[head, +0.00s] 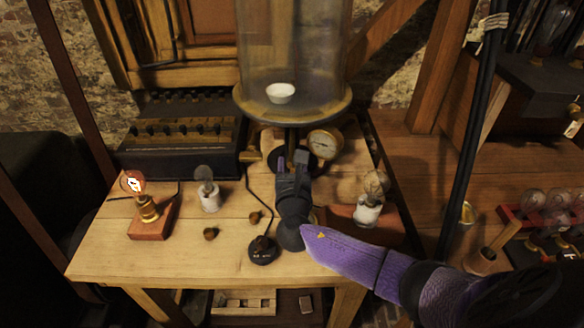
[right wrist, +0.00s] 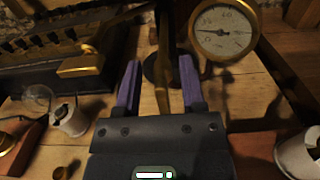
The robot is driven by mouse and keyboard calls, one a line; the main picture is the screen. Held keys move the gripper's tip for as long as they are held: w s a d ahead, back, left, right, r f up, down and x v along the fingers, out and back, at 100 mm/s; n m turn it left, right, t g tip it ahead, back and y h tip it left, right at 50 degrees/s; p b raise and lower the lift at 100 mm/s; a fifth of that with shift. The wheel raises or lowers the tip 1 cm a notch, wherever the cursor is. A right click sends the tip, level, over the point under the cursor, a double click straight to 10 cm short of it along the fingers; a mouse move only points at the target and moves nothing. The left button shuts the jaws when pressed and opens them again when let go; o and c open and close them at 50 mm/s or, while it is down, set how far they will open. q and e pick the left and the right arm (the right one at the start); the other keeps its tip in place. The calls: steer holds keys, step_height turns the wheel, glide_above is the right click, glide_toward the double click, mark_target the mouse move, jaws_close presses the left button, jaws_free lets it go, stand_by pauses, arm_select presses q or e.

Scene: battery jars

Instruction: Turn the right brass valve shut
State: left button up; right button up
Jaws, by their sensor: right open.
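A long brass bar (right wrist: 162,85), which looks like the handle of the right brass valve, lies between my right gripper's fingers in the right wrist view. My right gripper (head: 291,162) is open at the foot of the glass bell jar's stand, and its purple-lined fingers (right wrist: 160,64) sit either side of the bar with gaps. In the head view this gripper hides the bar. Another brass handle (head: 250,155) points left from the stand and also shows in the right wrist view (right wrist: 82,66). My left gripper is not in view.
The round gauge (head: 325,143) stands close to the right of my gripper. The bell jar's plate (head: 292,108) overhangs above. A white-based bulb (head: 368,208) is at right; a lit bulb (head: 133,183) and a black knob (head: 262,250) are on the table.

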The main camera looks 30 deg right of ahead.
jaws_close()
arm_select(q)
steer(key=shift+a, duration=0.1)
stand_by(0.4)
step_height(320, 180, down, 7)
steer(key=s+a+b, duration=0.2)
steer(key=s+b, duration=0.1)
steer(key=b, duration=0.4)
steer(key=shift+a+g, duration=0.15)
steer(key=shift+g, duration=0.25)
arm_select(e)
steer(key=shift+s+d+f+m, duration=0.2)
steer(key=shift+d+f+m, duration=0.2)
steer(key=shift+m, duration=2.6)
steer(key=shift+s+d+f+m, duration=0.3)
steer(key=shift+f+m, duration=0.15)
steer(key=shift+m, duration=2.55)
steer(key=shift+s+d+f+m, duration=0.15)
steer(key=shift+d+f+m, duration=0.25)
steer(key=shift+m, duration=2.6)
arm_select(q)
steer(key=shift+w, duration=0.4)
